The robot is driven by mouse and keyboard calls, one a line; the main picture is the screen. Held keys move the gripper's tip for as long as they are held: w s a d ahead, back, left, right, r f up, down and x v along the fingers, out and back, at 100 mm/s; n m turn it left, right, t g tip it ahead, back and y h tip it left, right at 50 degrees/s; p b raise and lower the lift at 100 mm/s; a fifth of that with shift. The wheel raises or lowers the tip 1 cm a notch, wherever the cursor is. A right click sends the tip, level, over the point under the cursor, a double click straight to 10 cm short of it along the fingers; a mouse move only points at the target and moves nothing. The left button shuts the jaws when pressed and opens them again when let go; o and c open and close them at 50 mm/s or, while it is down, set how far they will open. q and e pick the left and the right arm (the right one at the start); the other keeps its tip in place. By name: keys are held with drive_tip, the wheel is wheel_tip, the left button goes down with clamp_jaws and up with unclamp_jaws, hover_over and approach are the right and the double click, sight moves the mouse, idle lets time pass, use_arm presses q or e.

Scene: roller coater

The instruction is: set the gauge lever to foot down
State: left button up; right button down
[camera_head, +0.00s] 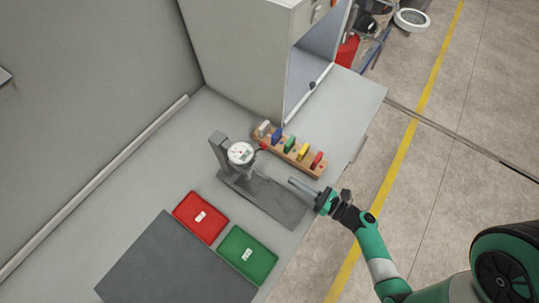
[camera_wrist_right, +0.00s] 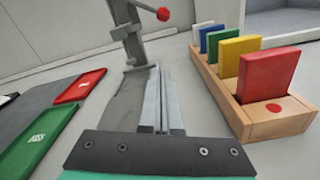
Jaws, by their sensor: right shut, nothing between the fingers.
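The gauge (camera_head: 240,153) has a round white dial on a grey stand with a long dark base (camera_head: 270,198). Its lever ends in a red knob (camera_head: 263,146), which sticks out to the right of the dial. In the right wrist view the red knob (camera_wrist_right: 163,14) is near the top edge, on a thin rod coming off the stand (camera_wrist_right: 134,42); the dial is out of that view. My right gripper (camera_head: 292,182) is shut and empty, to the right of the gauge and apart from the knob. The gauge's foot cannot be made out clearly. My left gripper is not in view.
A wooden rack (camera_head: 289,151) with several coloured blocks stands behind and right of the gauge, close to the knob. A red tray (camera_head: 201,229), a green tray (camera_head: 235,267) and a dark mat (camera_head: 165,265) lie at the front. A grey cabinet (camera_head: 245,50) stands at the back.

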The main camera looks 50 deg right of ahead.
drive_tip(key=w, duration=0.3)
drive_tip(key=w+b, duration=0.1)
drive_tip(key=w, duration=0.6)
drive_tip(key=shift+a+f, duration=0.1)
drive_tip(key=shift+a, duration=0.15)
drive_tip(key=r, duration=0.1)
drive_tip(key=r+p, duration=0.1)
drive_tip(key=d+r+p, duration=0.1)
drive_tip(key=shift+w, duration=0.4)
drive_tip(key=shift+w+d+r, duration=0.15)
drive_tip(key=shift+r, duration=0.2)
